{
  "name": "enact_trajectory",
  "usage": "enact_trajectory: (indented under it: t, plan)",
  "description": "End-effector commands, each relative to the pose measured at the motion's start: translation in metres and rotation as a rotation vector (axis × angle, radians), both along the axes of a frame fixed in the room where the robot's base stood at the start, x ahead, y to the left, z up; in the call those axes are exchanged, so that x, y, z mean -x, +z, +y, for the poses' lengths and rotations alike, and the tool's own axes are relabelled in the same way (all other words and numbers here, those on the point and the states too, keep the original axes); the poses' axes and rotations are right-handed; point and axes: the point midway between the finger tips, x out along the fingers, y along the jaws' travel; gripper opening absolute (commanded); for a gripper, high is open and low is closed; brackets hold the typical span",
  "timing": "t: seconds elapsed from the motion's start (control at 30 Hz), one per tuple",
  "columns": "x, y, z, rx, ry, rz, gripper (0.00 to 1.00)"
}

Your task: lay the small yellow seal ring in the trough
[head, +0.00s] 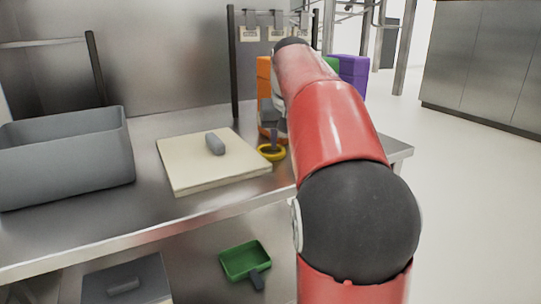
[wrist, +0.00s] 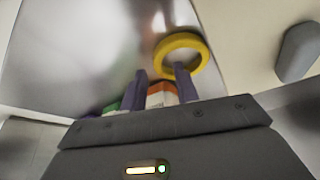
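The yellow seal ring (head: 271,153) is just right of the cream board, by the table's right end. In the wrist view the ring (wrist: 160,62) is ahead of my fingers. My gripper (wrist: 161,75) has its two purple-grey fingers spread apart. The right finger's tip overlaps the near rim of the ring; I cannot tell whether it touches. In the head view my gripper (head: 273,140) is right above the ring, partly hidden by my arm. A deep grey open-topped trough (head: 68,160) stands at the table's left; its inside floor is hidden.
The cream board (head: 185,176) with a grey handle (head: 215,143) lies between trough and ring. Orange (head: 263,78) and purple (head: 354,75) bins stand behind my arm. Below are a green tray (head: 240,262) and a grey lid (head: 100,275). Bare table lies left of the board.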

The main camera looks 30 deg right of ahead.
Motion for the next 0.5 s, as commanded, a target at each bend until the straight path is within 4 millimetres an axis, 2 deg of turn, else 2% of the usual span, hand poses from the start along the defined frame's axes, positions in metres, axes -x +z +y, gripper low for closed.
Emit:
enact_trajectory:
  t: [0.1, 0.37, 0.5]
  plan:
    - [-0.0041, -0.0123, -0.0017, 0.0, 0.0, 0.0, 0.31]
    - [-0.0052, -0.0142, -0.0024, 0.002, 0.001, -0.001, 0.31]
    - [-0.0052, -0.0141, -0.0024, 0.002, 0.001, -0.001, 0.14]
